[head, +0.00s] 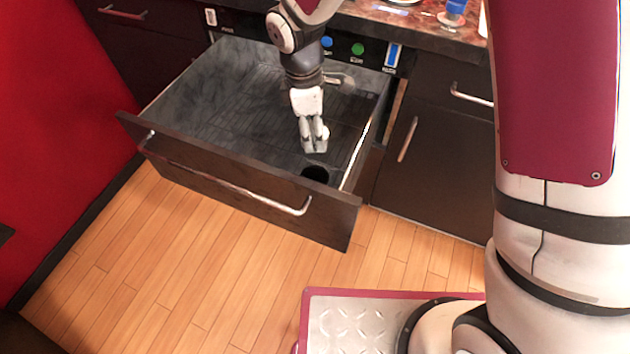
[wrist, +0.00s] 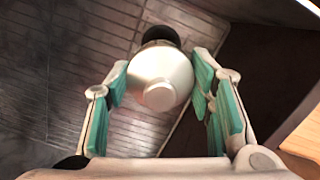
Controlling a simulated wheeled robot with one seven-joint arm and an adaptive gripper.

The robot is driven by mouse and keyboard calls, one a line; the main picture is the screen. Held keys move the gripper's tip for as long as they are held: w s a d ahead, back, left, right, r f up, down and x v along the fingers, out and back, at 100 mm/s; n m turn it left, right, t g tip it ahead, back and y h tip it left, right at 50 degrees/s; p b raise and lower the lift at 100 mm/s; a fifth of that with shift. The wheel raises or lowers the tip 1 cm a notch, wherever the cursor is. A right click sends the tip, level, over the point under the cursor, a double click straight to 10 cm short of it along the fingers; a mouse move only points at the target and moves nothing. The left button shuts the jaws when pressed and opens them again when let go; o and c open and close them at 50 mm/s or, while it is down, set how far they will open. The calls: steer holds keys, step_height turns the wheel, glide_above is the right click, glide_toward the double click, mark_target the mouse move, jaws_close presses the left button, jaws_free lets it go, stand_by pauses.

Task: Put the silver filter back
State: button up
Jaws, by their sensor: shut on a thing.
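The silver filter (wrist: 160,75) is a round, pale metallic piece with a small raised knob, seen from above in the wrist view. My gripper (wrist: 163,88) is shut on it, with the teal finger pads on either side. In the head view my gripper (head: 315,148) points down inside the open drawer (head: 225,95), near its front right corner; the filter is mostly hidden by the fingers there. A round dark hole (head: 315,174) in the drawer floor lies just in front of the gripper. In the wrist view the hole (wrist: 160,36) shows partly behind the filter.
The drawer front (head: 240,180) and right side wall (head: 360,150) stand close to my gripper. A control panel with blue and green buttons (head: 358,48) is behind the drawer. A countertop (head: 420,25) is above. Wooden floor (head: 170,250) lies in front.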

mark_target(316, 177)
step_height(316, 177, down, 14)
steer(key=b, duration=0.4)
steer(key=shift+s, duration=0.1)
steer(key=shift+f, duration=0.2)
steer(key=o, duration=1.2)
steer(key=shift+r, duration=0.1)
steer(key=r+p, duration=0.1)
steer(key=r, duration=0.3)
steer(key=a+r+p, duration=0.1)
steer(key=r, duration=0.3)
steer(key=r+p, duration=0.1)
steer(key=r, duration=0.3)
steer(key=shift+a, duration=0.25)
steer(key=shift+r, duration=0.1)
